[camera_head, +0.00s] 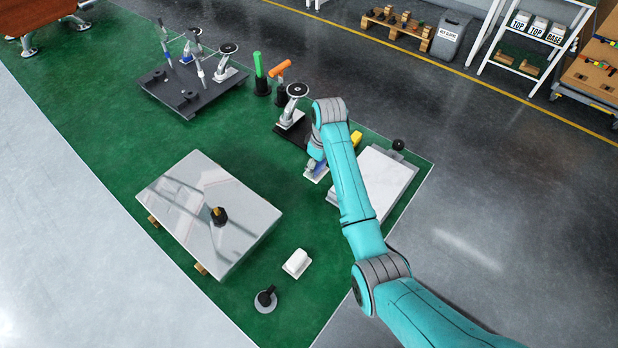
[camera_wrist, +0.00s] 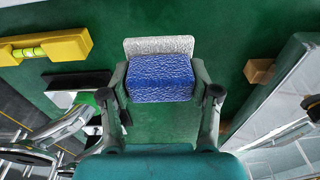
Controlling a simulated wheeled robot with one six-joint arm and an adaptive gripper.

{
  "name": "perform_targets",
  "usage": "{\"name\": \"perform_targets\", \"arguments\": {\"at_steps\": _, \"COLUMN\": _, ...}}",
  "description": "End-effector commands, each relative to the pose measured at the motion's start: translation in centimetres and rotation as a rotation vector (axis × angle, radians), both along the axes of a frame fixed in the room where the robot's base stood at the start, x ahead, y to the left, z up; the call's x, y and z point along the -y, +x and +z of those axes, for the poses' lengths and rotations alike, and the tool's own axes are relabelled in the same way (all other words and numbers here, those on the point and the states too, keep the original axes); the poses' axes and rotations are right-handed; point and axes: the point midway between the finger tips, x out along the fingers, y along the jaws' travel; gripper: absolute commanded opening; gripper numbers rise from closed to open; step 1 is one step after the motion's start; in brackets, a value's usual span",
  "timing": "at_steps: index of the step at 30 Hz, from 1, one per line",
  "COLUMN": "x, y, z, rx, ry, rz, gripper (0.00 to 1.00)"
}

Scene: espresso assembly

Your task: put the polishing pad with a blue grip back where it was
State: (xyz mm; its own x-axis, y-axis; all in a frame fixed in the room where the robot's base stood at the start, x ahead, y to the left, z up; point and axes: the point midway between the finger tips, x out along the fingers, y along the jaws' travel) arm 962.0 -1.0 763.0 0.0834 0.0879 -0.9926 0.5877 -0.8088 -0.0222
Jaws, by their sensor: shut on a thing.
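The polishing pad has a blue textured grip (camera_wrist: 160,80) and a pale grey textured pad (camera_wrist: 158,46) that shows beyond the grip in the wrist view. My gripper (camera_wrist: 161,84) is shut on the blue grip, one finger on each side. In the head view, the pad (camera_head: 314,174) shows just below the end of my arm, over the green mat, between the metal plate and the white slab. My arm partly hides the gripper there. I cannot tell whether the pad touches the mat or hangs above it.
A shiny metal plate (camera_head: 180,205) on wooden blocks bears a dark knob (camera_head: 219,216). A white slab (camera_head: 385,190) and yellow level (camera_wrist: 45,47) lie near my arm. A black base with a clamp (camera_head: 292,115) stands behind. Mat around the white block (camera_head: 297,263) is mostly clear.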

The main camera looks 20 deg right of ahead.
Motion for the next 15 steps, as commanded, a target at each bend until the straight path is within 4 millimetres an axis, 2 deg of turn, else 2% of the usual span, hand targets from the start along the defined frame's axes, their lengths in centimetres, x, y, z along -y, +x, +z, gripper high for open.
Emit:
{"name": "perform_targets", "arguments": {"at_steps": 3, "x": 0.0, "y": 0.0, "z": -1.6, "rx": -0.001, "ry": -0.001, "rz": 0.001, "gripper": 0.29}}
{"name": "perform_targets", "arguments": {"at_steps": 10, "x": -0.1, "y": 0.0, "z": -3.2, "rx": 0.0, "ry": 0.0, "rz": 0.001, "gripper": 0.29}}
{"name": "perform_targets", "arguments": {"at_steps": 15, "x": -0.1, "y": 0.0, "z": -5.4, "rx": -0.001, "ry": 0.0, "rz": 0.001, "gripper": 0.29}}
